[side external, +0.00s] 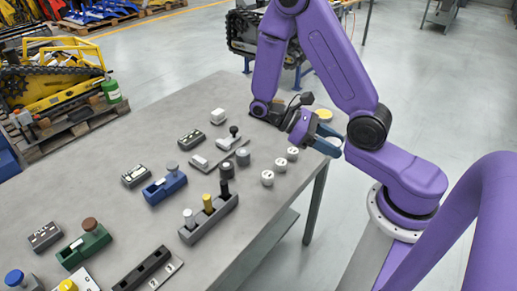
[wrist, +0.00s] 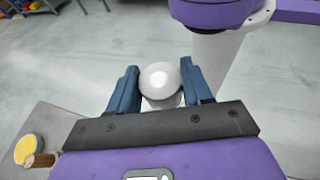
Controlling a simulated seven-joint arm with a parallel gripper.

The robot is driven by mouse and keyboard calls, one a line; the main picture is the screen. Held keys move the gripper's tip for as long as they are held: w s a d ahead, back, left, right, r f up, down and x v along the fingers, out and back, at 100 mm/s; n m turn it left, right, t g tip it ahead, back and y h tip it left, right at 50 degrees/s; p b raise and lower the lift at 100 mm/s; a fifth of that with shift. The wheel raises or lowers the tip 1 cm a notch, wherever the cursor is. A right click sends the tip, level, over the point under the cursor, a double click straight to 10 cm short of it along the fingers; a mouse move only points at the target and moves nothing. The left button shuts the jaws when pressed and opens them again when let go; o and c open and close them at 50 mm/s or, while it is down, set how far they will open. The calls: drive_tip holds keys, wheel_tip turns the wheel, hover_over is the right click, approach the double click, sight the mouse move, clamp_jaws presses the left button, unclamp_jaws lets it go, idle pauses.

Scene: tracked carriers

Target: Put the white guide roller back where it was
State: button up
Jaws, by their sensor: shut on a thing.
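My gripper (wrist: 158,88) is shut on the white guide roller (wrist: 160,77), whose pale round top shows between the two blue jaws in the wrist view. In the side view my gripper (side external: 332,142) is beyond the right edge of the grey table (side external: 115,180), and the roller is too small to make out there. A grey holder (side external: 208,228) on the table carries a white-topped, a yellow-topped and a dark roller. A blue holder (side external: 165,190) and a green holder (side external: 84,248) each bear one roller. The held roller's former place cannot be told.
Three white round pieces (side external: 280,165) lie near the table's right edge. A dark slotted holder (side external: 143,270) stands at the front. Several small blocks and a black-knobbed piece (side external: 233,133) stand farther back. A yellow disc (wrist: 28,149) shows at lower left in the wrist view.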

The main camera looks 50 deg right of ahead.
drive_tip(key=a+m+t+y, duration=0.1)
drive_tip(key=m+y, duration=0.3)
drive_tip(key=y, duration=0.1)
drive_tip(key=a+m+t+y, duration=0.1)
drive_tip(key=a+m+y, duration=0.1)
drive_tip(key=m+y, duration=0.2)
drive_tip(key=w+a+m+t+y, duration=0.1)
drive_tip(key=m+y, duration=0.4)
drive_tip(key=shift+a+r+y, duration=0.25)
drive_tip(key=shift+a+y, duration=0.05)
drive_tip(key=shift+a, duration=0.1)
drive_tip(key=w+m+t+y, duration=0.2)
drive_tip(key=m+t, duration=0.1)
drive_tip(key=w+m+t, duration=0.1)
drive_tip(key=m+t, duration=0.1)
drive_tip(key=shift+w+d+r+y, duration=0.15)
drive_tip(key=shift+w+r+y, duration=0.15)
drive_tip(key=shift+w+y, duration=0.1)
drive_tip(key=m+t, duration=0.6)
drive_tip(key=t, duration=0.1)
hover_over(259, 148)
drive_tip(key=s, duration=0.1)
drive_tip(key=shift+y, duration=0.4)
wheel_tip(259, 148, down, 8)
drive_tip(key=shift+f, duration=0.1)
drive_tip(key=shift+w+f, duration=0.25)
drive_tip(key=shift+f, duration=0.1)
drive_tip(key=shift+w+f, duration=0.2)
drive_tip(key=shift+f, duration=1.5)
drive_tip(key=shift+f, duration=0.15)
